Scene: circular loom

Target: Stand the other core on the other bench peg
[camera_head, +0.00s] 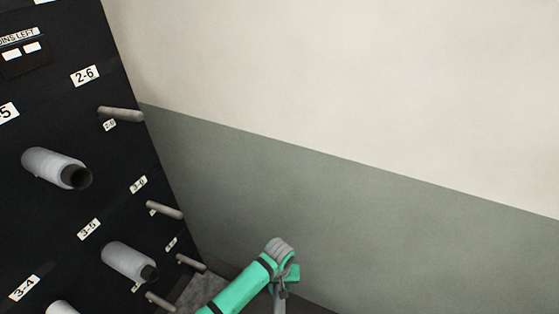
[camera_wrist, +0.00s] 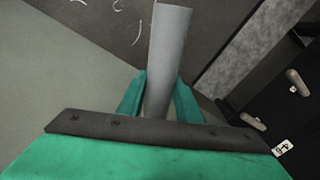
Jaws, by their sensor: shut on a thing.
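My gripper (camera_wrist: 160,92) shows in the wrist view with its two green fingers on either side of a plain grey tube, the core (camera_wrist: 170,50). It is shut on the core, which sticks out well beyond the fingertips. In the head view my gripper (camera_head: 284,277) is low in the picture, right of the black panel and apart from it. Part of a grey shaft shows below it, cut off by the frame's lower edge. No bench, bench peg or second loose core is visible in either view.
The black creel panel (camera_head: 106,170) at left carries pale bobbins (camera_head: 52,166) and (camera_head: 127,261). Bare pegs (camera_head: 121,114) and (camera_head: 165,210) stick out from it. A green and cream wall (camera_head: 350,120) stands behind. White thread scraps (camera_wrist: 137,34) lie on the dark floor.

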